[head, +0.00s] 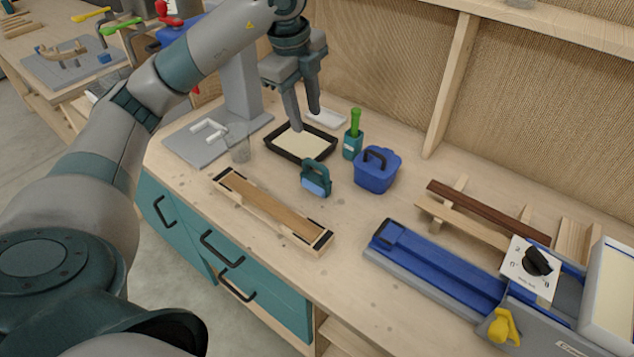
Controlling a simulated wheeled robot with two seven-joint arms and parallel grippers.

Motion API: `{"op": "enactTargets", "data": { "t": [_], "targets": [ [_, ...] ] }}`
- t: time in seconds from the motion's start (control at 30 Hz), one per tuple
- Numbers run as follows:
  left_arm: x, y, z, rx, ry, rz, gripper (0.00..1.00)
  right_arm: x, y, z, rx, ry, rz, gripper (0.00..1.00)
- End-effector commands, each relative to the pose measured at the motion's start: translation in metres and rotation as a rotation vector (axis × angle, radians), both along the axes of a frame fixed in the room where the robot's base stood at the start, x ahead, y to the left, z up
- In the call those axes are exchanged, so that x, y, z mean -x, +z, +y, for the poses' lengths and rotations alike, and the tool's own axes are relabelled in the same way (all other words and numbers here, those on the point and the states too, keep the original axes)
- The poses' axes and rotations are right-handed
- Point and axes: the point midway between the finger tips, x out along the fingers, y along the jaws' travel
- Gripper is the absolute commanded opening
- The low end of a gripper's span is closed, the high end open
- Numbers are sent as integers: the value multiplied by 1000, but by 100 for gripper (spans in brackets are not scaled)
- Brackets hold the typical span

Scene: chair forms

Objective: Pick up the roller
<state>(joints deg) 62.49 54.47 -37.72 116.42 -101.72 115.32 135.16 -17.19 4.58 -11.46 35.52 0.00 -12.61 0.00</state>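A teal tool with a looped handle and a light blue lower part (315,179) stands on the bench in front of the black tray; it may be the roller, but I cannot tell for certain. The shallow black tray (272,150) holds a cream-coloured layer. My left gripper (307,122) points down over the tray's back part, its two fingers apart with nothing visible between them. It is behind and above the teal tool, not touching it. A pale flat piece (327,118) lies behind the fingers, partly hidden. My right gripper is not in view.
A teal holder with a green handle (354,135) and a blue bucket (377,171) stand right of the tray. A wooden form with a brown strip (270,208) lies in front. A blue machine (440,267) is at right. Bare bench lies between the form and the machine.

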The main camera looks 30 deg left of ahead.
Motion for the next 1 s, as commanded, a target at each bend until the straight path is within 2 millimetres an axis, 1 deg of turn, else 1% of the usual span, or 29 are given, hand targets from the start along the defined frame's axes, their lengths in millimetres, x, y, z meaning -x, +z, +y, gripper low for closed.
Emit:
{"op": "enactTargets", "data": {
  "t": [0.27, 0.47, 0.77, 0.93, 1.0],
  "targets": [
    [0, -3, -1, 2, -4, 1, 36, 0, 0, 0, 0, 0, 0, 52],
    [-3, -16, -2, 4, -5, 2, 36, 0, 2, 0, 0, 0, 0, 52],
    [-9, -51, -3, 5, -5, 4, 36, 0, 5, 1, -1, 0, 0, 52],
    [-13, -73, -4, 5, -5, 5, 36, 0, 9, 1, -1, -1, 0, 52],
    [-16, -83, -3, 4, -4, 5, 36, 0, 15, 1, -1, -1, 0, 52]
  ]
}}
